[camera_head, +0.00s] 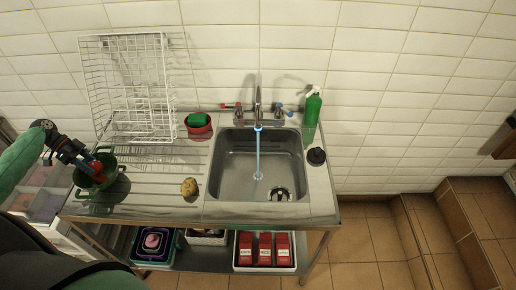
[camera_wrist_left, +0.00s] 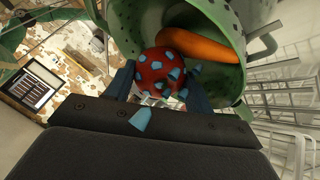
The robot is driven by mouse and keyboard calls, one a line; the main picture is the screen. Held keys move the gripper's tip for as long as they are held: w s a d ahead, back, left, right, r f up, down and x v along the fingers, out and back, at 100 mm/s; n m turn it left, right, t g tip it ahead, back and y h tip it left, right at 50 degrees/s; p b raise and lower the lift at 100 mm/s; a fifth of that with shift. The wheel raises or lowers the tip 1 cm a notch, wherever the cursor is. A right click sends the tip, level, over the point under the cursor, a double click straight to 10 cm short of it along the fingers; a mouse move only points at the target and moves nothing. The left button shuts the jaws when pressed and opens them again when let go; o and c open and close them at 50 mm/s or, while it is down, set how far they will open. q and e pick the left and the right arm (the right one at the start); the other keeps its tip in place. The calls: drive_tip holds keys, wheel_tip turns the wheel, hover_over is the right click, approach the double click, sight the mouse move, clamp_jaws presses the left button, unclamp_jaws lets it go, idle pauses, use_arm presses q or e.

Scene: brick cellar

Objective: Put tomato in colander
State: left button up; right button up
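The green colander (camera_head: 108,184) stands at the left end of the steel drainboard. My left gripper (camera_head: 92,167) reaches down into its opening from the left. The red tomato (camera_head: 96,167) is at the fingertips, inside the colander's rim. In the left wrist view the tomato (camera_wrist_left: 158,68) sits between the two dark fingers of my left gripper (camera_wrist_left: 160,85), which look closed on it. Blue patches show over the tomato. An orange carrot (camera_wrist_left: 198,46) lies in the colander (camera_wrist_left: 232,75), beside the tomato. My right gripper is in neither view.
A potato (camera_head: 189,187) lies on the drainboard (camera_head: 160,207), right of the colander. A white wire rack (camera_head: 128,85) stands behind. A red bowl with a green sponge (camera_head: 198,121) is near the wall. Water runs into the sink (camera_head: 240,165). A green bottle (camera_head: 312,108) stands at right.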

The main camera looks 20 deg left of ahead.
use_arm(q)
drive_tip(key=o, duration=0.5)
drive_tip(key=shift+a+r+b, duration=0.25)
drive_tip(key=shift+a+b, duration=0.15)
drive_tip(key=b+v, duration=0.3)
drive_tip(key=v, duration=0.3)
drive_tip(key=shift+a+r, duration=0.25)
drive_tip(key=shift+r, duration=0.2)
